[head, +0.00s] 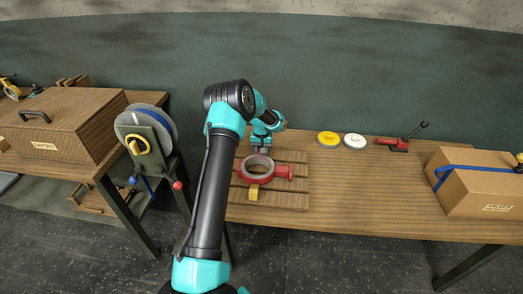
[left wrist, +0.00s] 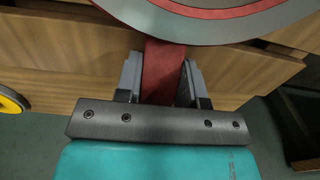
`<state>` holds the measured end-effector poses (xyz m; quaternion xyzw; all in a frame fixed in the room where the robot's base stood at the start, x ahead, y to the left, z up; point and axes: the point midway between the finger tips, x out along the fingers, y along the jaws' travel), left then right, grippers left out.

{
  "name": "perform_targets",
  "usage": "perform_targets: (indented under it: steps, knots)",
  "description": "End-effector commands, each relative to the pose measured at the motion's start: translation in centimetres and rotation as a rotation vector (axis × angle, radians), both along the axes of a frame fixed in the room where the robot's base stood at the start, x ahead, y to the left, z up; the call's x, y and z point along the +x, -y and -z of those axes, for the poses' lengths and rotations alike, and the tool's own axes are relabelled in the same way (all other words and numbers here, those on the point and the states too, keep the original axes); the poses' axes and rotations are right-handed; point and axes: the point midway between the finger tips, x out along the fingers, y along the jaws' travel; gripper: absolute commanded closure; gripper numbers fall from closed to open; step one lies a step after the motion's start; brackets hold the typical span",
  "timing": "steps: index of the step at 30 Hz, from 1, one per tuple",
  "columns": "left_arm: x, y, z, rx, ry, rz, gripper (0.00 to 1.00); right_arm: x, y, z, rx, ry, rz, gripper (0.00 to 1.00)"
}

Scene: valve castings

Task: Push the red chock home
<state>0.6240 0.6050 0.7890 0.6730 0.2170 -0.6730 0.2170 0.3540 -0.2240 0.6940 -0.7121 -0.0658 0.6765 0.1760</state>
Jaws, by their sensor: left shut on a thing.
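The red valve casting (head: 258,168) lies on a slatted wooden pallet (head: 296,202) on the bench, its round grey face up. A yellow block (head: 254,193) sits at its front edge. My left gripper (head: 259,148) is at the casting's far side. In the left wrist view, the left gripper (left wrist: 161,82) is shut on the red chock (left wrist: 162,72), with a finger on each side. The chock's far end meets or passes under the casting's grey and red rim (left wrist: 225,18); I cannot tell if they touch. My right gripper is not in view.
Yellow (head: 328,139) and white (head: 355,141) discs and a red clamp (head: 398,145) lie at the back of the bench. A strapped carton (head: 478,184) stands at the right. A reel (head: 147,140) stands left of my arm. The bench's middle right is clear.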

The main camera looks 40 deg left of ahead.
Motion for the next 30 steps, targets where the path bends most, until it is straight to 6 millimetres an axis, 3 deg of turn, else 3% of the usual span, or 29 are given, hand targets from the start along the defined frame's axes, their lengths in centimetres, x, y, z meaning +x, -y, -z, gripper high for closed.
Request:
perform_targets:
  steps: [5,6,14,23,30]
  knots:
    - [0.0,0.0,0.0,0.0,0.0,0.0,0.88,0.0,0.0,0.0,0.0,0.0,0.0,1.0]
    - [0.0,0.0,0.0,0.0,0.0,0.0,0.6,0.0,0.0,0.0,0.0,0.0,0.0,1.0]
    - [0.0,0.0,0.0,0.0,0.0,0.0,0.35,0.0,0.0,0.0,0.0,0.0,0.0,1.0]
    - [0.0,0.0,-0.1,0.0,0.0,0.0,0.34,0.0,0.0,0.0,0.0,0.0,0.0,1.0]
    - [0.1,0.0,-2.3,0.002,0.002,0.001,0.34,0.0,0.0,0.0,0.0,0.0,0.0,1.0]
